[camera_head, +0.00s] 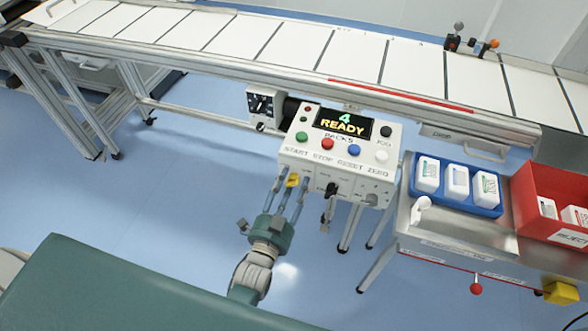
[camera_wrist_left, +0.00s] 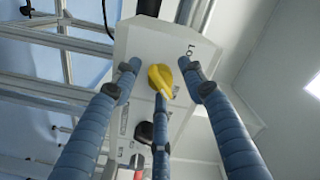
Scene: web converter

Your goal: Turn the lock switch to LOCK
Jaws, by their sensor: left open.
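The lock switch is a yellow knob (camera_head: 292,180) on the front face of the white control box (camera_head: 318,165), at its left end. It also shows in the left wrist view as a yellow knob (camera_wrist_left: 160,80) on a pale panel, with a partly hidden label beginning "LO" beside it. My left gripper (camera_head: 283,190) is open in front of the knob. In the wrist view its blue-grey fingers (camera_wrist_left: 160,98) spread around the knob, one on each side and one overlapping it from below. I cannot tell whether any finger touches it. My right gripper is not in view.
A black knob (camera_head: 331,189) sits to the right on the same face. The conveyor (camera_head: 300,48) runs behind. A blue tray (camera_head: 451,205) and red bin (camera_head: 535,211) stand at the right.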

